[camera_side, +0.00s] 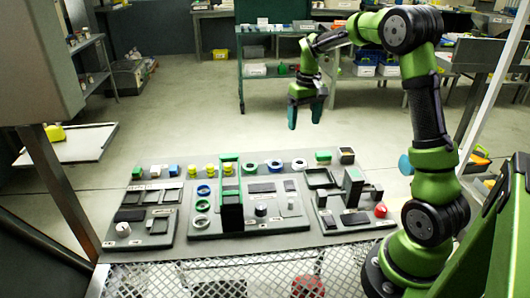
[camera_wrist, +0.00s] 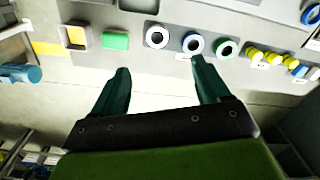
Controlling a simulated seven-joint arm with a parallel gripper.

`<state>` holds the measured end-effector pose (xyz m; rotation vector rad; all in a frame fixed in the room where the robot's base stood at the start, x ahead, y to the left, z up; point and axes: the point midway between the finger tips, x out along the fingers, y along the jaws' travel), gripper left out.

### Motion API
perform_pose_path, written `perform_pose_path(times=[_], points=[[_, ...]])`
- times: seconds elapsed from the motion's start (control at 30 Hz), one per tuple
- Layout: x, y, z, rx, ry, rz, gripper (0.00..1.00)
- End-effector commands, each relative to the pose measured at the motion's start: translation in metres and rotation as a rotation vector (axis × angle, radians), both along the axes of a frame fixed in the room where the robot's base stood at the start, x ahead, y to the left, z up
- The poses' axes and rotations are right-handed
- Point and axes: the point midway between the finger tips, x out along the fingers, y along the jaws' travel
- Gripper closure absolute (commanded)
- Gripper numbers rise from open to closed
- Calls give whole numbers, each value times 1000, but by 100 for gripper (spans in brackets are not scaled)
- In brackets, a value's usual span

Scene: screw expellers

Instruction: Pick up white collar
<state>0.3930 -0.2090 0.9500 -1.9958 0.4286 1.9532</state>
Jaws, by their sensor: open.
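The white collar (camera_side: 299,163) is a ring in the back row of the work table. In the wrist view the white collar (camera_wrist: 146,37) shows as a white ring with a dark centre, ahead of the fingertips. A blue-rimmed collar (camera_side: 275,164) sits beside it, and it also shows in the wrist view (camera_wrist: 201,46). A green-rimmed collar (camera_wrist: 236,49) follows in the row. My gripper (camera_side: 305,117) is open and empty, in the air above and behind the row. In the wrist view its two fingers (camera_wrist: 160,67) are spread with only bare surface between them.
A green block (camera_wrist: 115,41) lies beside the white collar, and a dark box (camera_side: 347,155) stands at the row's end. Yellow parts (camera_side: 226,169) lie on the other side. The air around my gripper is clear.

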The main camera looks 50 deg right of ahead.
Motion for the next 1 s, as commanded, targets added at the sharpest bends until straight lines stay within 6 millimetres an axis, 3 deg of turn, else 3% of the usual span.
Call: perform_pose_path(times=[0.13, 0.27, 0.7, 1.0], points=[[10, -13, 13, -17, 13, 83, 24], [7, -10, 3, -6, 28, 113, 24], [7, -9, -86, -5, 27, 111, 24], [8, -9, -111, -6, 25, 111, 24]])
